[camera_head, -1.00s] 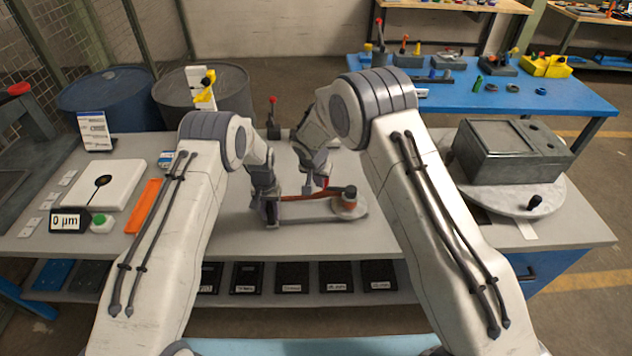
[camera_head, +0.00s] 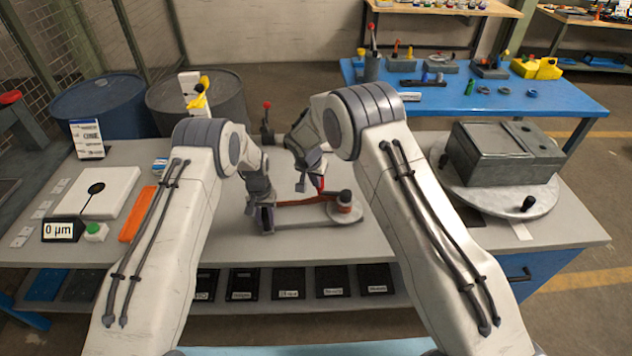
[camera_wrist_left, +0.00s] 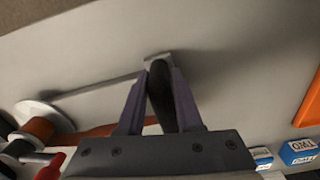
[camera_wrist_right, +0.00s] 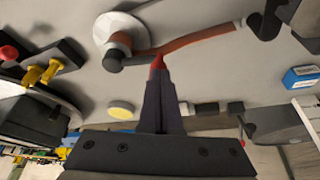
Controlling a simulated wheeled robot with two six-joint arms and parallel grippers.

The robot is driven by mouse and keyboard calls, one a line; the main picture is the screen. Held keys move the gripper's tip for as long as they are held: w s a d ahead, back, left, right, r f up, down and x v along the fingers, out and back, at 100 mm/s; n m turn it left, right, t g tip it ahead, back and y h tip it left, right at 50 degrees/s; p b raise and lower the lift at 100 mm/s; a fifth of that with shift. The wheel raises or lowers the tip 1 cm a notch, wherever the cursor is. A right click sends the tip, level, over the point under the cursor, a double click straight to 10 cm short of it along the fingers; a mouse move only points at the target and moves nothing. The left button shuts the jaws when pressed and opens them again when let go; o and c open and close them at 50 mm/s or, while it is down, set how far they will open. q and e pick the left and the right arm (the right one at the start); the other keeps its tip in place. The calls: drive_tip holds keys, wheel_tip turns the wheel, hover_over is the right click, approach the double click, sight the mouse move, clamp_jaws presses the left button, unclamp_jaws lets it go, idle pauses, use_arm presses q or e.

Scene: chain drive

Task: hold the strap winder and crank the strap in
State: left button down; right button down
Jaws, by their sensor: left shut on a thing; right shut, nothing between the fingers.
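The strap winder lies on the grey bench: a flat light base (camera_head: 318,220) with a round drum end (camera_head: 345,208) at the right and an orange-red strap (camera_head: 301,202) running left from it. My left gripper (camera_wrist_left: 157,92) is shut on a dark upright piece (camera_wrist_left: 160,108) at the winder's left end. My right gripper (camera_wrist_right: 160,82) is shut and empty, above the strap near the drum. A small red piece (camera_wrist_right: 157,62) shows right at its fingertips; I cannot tell whether they touch. A dark knob (camera_wrist_right: 113,62) sits beside the drum.
At the left are an orange bar (camera_head: 137,215), a white plate (camera_head: 100,192) and a readout (camera_head: 63,230). A red-knobbed lever (camera_head: 267,125) stands behind. A grey box (camera_head: 500,152) sits on a round turntable (camera_head: 478,198) at the right. The bench front is clear.

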drive_tip(key=shift+w, duration=0.2)
drive_tip(key=w+d+m+h, duration=0.1)
drive_tip(key=w+m, duration=0.3)
drive_tip(key=w, duration=0.3)
drive_tip(key=shift+d+g, duration=0.25)
drive_tip(key=shift+g, duration=0.15)
idle(0.4)
drive_tip(key=v, duration=1.2)
idle(0.4)
